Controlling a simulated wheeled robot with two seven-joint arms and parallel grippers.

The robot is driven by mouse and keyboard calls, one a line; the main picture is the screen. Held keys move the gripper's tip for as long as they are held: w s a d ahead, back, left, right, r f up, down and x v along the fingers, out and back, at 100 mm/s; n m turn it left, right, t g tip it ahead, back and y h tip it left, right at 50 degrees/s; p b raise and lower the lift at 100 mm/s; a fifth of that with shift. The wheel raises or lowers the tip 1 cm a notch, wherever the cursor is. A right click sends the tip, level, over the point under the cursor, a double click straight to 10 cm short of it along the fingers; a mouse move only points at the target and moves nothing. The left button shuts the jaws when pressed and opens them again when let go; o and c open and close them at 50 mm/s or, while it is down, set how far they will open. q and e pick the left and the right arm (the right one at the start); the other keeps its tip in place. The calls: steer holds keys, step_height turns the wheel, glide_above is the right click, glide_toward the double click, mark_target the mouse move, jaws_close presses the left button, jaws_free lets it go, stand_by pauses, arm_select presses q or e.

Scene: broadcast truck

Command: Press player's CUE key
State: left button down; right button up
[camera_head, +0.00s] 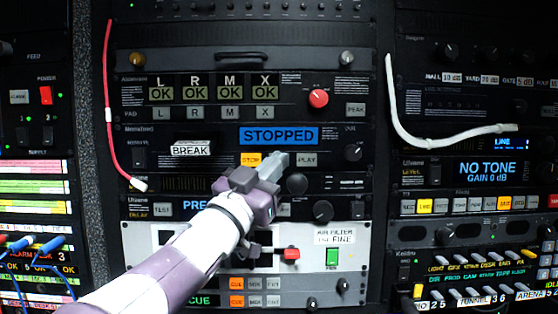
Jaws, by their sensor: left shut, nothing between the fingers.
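The player is a dark rack unit whose blue display (279,135) reads STOPPED. Below the display, a yellow-lit STOP key (251,160) is at left and a grey PLAY key (306,160) at right. My left gripper (277,163) is shut and empty, its fingertips in front of the gap between these two keys. A key there, and any CUE label on it, is hidden behind the fingers. I cannot tell whether the fingertips touch the panel. My right gripper is not in view.
A white BREAK label (191,149) is left of the keys. A dark knob (297,184) is just below PLAY. The unit above has a red knob (318,98) and several OK windows. A white cable (400,125) hangs at right, a red one (108,90) at left.

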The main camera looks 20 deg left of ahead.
arm_select(q)
steer(key=shift+w+a, duration=0.1)
steer(key=shift+w, duration=0.2)
stand_by(0.4)
steer(key=shift+s, duration=0.1)
steer(key=shift+s+d+b, duration=0.25)
steer(key=shift+s+b, duration=0.15)
steer(key=shift+s, duration=0.2)
steer(key=s+b, duration=0.1)
steer(key=s, duration=0.1)
steer(key=s+d+b, duration=0.1)
steer(key=s, duration=0.1)
steer(key=shift+s+d, duration=0.15)
steer(key=shift+s, duration=0.25)
